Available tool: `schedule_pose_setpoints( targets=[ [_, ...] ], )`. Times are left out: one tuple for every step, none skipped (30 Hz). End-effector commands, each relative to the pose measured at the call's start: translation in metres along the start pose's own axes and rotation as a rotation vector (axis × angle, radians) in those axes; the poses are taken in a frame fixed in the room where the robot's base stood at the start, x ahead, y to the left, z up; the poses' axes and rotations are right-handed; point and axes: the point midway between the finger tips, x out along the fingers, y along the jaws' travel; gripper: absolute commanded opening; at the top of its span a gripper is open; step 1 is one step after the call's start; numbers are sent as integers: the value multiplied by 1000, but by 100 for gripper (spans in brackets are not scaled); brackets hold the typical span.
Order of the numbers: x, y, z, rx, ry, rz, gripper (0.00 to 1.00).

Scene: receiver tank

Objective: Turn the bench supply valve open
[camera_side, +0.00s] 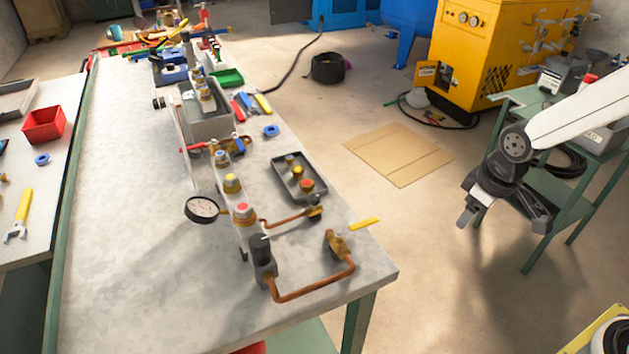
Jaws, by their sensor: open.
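A brass valve (337,243) sits near the right front corner of the workbench, on the end of a bent copper pipe (315,289). A flat yellow lever (363,223) shows just behind and to the right of its body. I take this as the bench supply valve, but no label is readable. My gripper (475,214) is open and empty, off the right side of the bench and well apart from the valve.
A manifold with knobs (241,212) and a round gauge (202,209) stands left of the valve. A grey tray of brass fittings (283,165) lies behind it. A green bench (549,190) and yellow compressor (466,62) stand right. Floor between is clear except flat cardboard (398,154).

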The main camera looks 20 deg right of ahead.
Motion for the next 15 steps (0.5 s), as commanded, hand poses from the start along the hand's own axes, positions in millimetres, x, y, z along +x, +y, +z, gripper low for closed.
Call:
schedule_pose_setpoints(
  targets=[
    [2,-2,-12,-68,-11,-6,60],
    [3,-4,-20,-115,-15,-9,60],
    [5,-6,-29,-178,-25,-14,60],
    [6,-8,-36,-228,-31,-18,60],
    [8,-10,-44,-277,-37,-22,60],
    [10,-13,-54,-344,-45,-29,60],
    [11,-16,-61,-393,-51,-34,60],
    [13,-18,-68,-442,-57,-39,60],
    [15,-22,-77,-509,-64,-46,60],
    [17,-24,-84,-557,-70,-51,60],
    [19,-27,-90,-607,-75,-57,60],
    [21,-32,-99,-673,-82,-65,60],
    [23,-35,-106,-723,-87,-71,60],
    [25,-38,-112,-772,-92,-78,60],
    [28,-43,-120,-838,-99,-87,60]
  ],
)
